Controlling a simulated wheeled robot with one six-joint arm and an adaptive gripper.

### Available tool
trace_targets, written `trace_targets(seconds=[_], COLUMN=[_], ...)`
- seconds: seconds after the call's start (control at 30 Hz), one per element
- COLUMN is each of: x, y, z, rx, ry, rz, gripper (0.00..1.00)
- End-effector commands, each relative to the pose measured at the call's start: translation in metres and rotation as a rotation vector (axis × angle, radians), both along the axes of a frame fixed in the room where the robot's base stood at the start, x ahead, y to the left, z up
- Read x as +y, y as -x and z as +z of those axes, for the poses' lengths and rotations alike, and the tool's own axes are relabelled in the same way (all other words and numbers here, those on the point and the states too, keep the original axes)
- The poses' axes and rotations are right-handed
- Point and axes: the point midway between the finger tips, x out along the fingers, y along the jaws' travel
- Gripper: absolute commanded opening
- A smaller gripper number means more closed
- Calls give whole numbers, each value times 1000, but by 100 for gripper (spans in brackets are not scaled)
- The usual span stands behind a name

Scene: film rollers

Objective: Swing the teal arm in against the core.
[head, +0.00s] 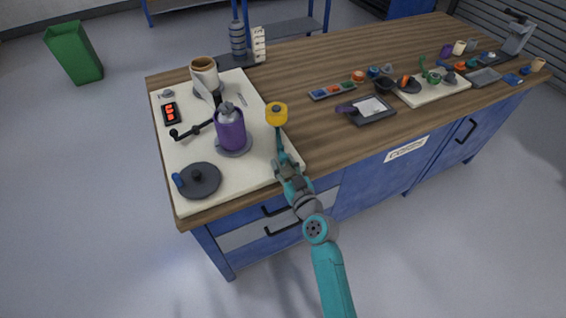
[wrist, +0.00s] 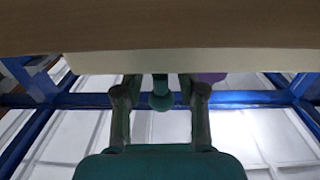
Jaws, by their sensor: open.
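A teal arm (head: 279,143) with a yellow roller (head: 276,113) at its far end stands at the right edge of the cream board. A purple roll (head: 231,128) with a grey top stands upright on the board to its left; a gap separates it from the yellow roller. The core itself is not clearly distinguishable. My gripper (head: 288,164) is at the near end of the teal arm, at the board's right edge. In the wrist view, the teal arm's rounded end (wrist: 161,101) lies between my two open fingers, with space on both sides.
The cream board (head: 262,172) also carries a dark disc (head: 200,180) with a blue knob, a brown-and-white cup-like roll (head: 205,72) and a red-lit display (head: 171,113). Small trays and parts lie farther right on the wooden bench (head: 330,140). Bare wood lies right of the board.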

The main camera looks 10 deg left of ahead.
Motion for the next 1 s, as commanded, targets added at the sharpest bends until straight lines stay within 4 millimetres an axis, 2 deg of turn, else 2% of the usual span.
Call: trace_targets(seconds=[0.37, 0.43, 0.53, 0.57, 1.0], x=[3, 3, 3, 3, 4], y=[-5, -5, -5, -5, -4], z=[0, 0, 0, 0, 0], rx=[0, 0, 1, 1, 4], ry=[0, 0, -1, -1, -2], rz=[0, 0, 0, 0, 25], gripper=[40, 28, 3, 0, 0])
